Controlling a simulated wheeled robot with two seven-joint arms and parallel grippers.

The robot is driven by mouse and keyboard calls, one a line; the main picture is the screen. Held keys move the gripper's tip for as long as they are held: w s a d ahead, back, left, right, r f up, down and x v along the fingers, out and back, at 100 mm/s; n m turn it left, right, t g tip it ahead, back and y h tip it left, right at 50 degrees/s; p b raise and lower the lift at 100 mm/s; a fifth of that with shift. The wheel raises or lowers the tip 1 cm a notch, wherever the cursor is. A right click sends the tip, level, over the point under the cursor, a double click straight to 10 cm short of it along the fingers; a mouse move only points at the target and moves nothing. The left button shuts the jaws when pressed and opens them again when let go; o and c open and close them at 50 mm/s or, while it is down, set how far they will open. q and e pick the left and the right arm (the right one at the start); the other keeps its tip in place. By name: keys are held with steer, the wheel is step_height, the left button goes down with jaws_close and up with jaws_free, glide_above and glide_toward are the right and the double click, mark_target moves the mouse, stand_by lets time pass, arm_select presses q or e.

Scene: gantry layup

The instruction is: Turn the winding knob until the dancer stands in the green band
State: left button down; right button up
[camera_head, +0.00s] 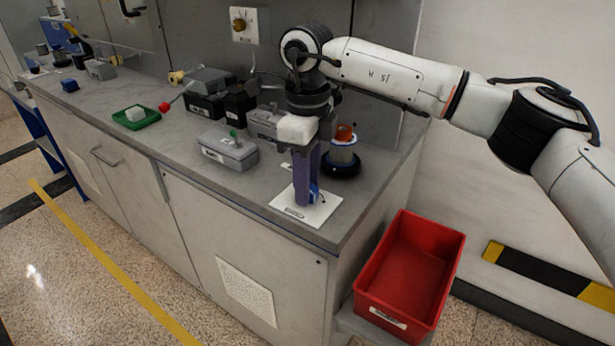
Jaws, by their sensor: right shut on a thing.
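My right gripper (305,196) points straight down over a white labelled plate (284,208) near the counter's front right corner. Its purple-grey fingers are shut on a small blue part (316,194) low on the plate. The fingers hide most of this part, so I cannot tell whether it is the winding knob. I cannot make out a dancer or a green band. My left gripper is not in view.
A spool (343,150) with an orange top stands on a black base just right of the gripper. A grey box (228,150), a green tray (136,117) and dark boxes (205,103) lie to the left. A red bin (409,270) sits below the counter's right end.

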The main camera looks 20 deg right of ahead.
steer(key=m, duration=0.4)
steer(key=shift+r+m+p, duration=0.1)
steer(key=shift+m+p, duration=0.2)
steer(key=shift+p, duration=0.1)
steer(key=shift+m, duration=1.7)
steer(key=o, duration=1.1)
steer(key=shift+c, duration=0.2)
step_height(320, 180, up, 10)
steer(key=shift+r+p, duration=0.15)
steer(key=shift+p, duration=0.15)
